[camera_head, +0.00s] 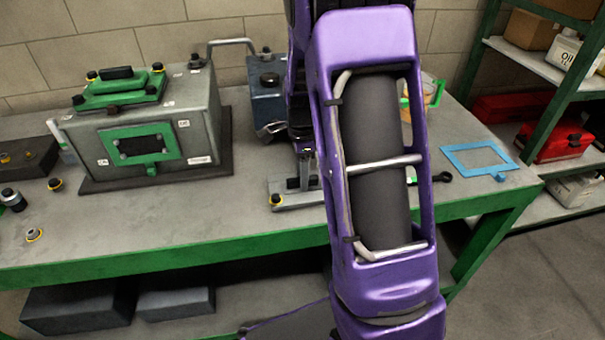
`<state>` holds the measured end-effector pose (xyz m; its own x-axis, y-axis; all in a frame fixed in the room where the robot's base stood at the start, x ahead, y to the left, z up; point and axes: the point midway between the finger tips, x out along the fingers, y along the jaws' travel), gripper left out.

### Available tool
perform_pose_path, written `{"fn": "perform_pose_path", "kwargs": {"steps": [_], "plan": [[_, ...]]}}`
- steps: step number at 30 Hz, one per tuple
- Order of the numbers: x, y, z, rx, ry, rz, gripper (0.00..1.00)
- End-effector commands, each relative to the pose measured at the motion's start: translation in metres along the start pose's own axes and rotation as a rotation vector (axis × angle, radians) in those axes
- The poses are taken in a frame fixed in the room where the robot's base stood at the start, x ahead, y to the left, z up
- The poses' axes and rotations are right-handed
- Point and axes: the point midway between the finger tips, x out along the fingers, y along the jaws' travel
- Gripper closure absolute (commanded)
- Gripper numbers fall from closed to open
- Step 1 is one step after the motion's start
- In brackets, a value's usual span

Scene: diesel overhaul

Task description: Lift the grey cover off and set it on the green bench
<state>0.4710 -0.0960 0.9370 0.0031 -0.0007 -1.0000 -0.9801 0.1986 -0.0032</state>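The green bench (225,240) has a grey top and a green front edge. A grey box-shaped housing (195,110) stands on it at the left, with a green cover (120,88) on top and a green-framed cover (140,145) on its front. A flat grey plate (300,198) lies at the bench's middle, partly hidden by my arm; I cannot tell whether it is the grey cover. My gripper (304,165) points down just above or at this plate. The view does not show whether its fingers are open or hold anything.
A blue frame gasket (480,158) and a dark wrench (432,178) lie at the right. Small fittings (33,235) lie at the left. A green shelf (560,100) stands right. The front middle bench is clear.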

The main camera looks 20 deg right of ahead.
Motion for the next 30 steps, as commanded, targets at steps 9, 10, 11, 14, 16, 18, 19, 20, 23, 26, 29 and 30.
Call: {"fn": "perform_pose_path", "kwargs": {"steps": [9, 10, 11, 14, 16, 18, 19, 20, 23, 26, 29, 30], "plan": [[0.001, 0.001, 0.0, 0.0, 0.0, 0.003, 0.43], [0.001, 0.001, 0.0, 0.0, 0.0, 0.002, 0.43], [0.0, 0.001, 0.0, 0.0, 0.0, 0.002, 0.43], [-0.009, 0.0, 0.0, 0.0, 0.0, 0.0, 0.43], [-0.019, 0.0, 0.0, -0.001, 0.0, -0.002, 0.43], [-0.033, 0.0, 0.001, -0.001, 0.0, -0.004, 0.43], [-0.04, -0.001, 0.001, -0.001, 0.0, -0.004, 0.43], [-0.048, -0.001, 0.001, -0.001, 0.0, -0.005, 0.43], [-0.073, -0.001, 0.0, -0.001, 0.0, -0.005, 0.43], [-0.098, -0.001, 0.001, -0.002, -0.001, -0.004, 0.43], [-0.122, 0.0, 0.0, -0.001, 0.0, -0.003, 0.43], [-0.13, -0.001, 0.0, -0.001, 0.0, -0.004, 0.43]]}}
